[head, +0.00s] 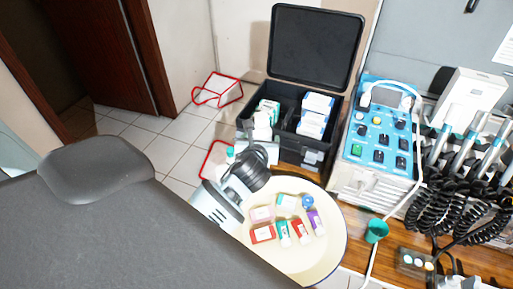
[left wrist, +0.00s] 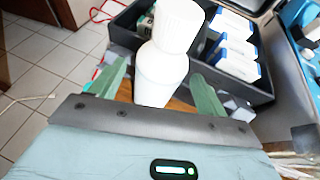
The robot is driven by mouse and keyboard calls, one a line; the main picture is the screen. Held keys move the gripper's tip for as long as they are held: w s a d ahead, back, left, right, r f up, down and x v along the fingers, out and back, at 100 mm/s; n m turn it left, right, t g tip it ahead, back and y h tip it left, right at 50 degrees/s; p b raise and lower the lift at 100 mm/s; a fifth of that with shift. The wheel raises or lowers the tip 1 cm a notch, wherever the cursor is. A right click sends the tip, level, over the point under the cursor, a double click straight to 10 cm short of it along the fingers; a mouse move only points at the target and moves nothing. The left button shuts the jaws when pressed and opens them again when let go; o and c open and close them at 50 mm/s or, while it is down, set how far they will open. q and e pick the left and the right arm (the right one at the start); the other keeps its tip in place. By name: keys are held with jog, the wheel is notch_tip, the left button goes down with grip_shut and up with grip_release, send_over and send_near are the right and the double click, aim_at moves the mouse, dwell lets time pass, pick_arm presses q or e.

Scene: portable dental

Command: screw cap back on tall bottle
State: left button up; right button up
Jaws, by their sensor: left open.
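A tall white bottle (left wrist: 160,76) stands between the fingers of my left gripper (left wrist: 157,88) in the left wrist view. Its upper part is a wide white cap-like piece (left wrist: 180,24); I cannot tell whether it is screwed tight. The gripper is open, with one green finger on each side of the bottle. In the head view my left gripper (head: 248,154) is at the front left of the black case, beyond the round tray. My right gripper is not in view.
A cream round tray (head: 325,262) holds several small coloured boxes and a blue round item (head: 308,201). An open black case (head: 300,148) with white boxes stands behind the gripper. A blue control unit (head: 378,132) and coiled hoses (head: 440,200) are at right.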

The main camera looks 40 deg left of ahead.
pick_arm(q)
jog(key=v, duration=0.9)
jog(key=shift+p, duration=0.45)
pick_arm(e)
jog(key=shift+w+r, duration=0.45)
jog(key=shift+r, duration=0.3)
pick_arm(q)
jog(key=shift+d+f, duration=0.1)
